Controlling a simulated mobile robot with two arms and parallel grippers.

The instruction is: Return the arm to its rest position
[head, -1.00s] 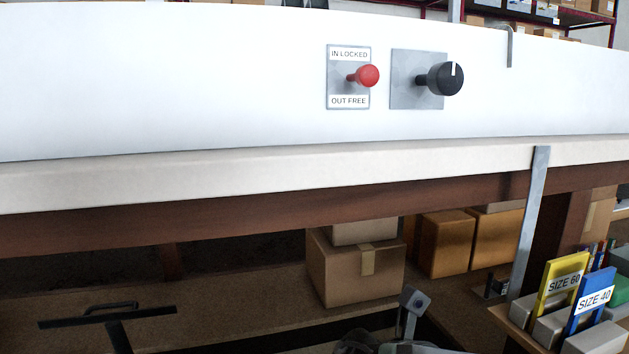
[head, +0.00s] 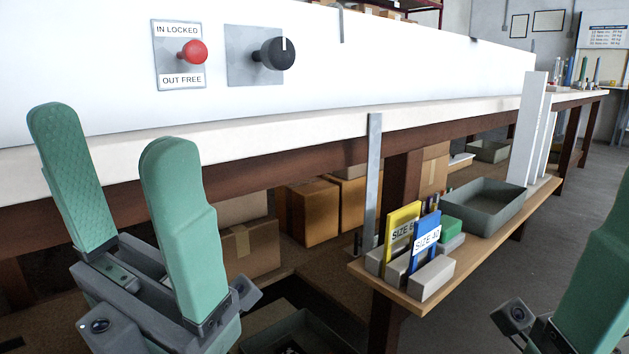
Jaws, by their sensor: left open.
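My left gripper (head: 112,125) is in the lower left of the head view, its two green fingers pointing up and spread apart with nothing between them. It stands in front of the bench edge, below and left of the red knob (head: 194,52) on the plate marked IN LOCKED and OUT FREE. A black knob (head: 278,54) with a white line pointing up sits to the right of it. My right gripper (head: 597,285) is cut off at the lower right edge; only one green finger shows, so its opening is hidden.
A low wooden shelf (head: 465,262) holds a yellow card (head: 403,236) and a blue SIZE 40 card (head: 425,241) in blocks, a grey tray (head: 487,207) and white upright profiles (head: 532,130). Cardboard boxes (head: 312,211) stand under the bench. The floor at right is clear.

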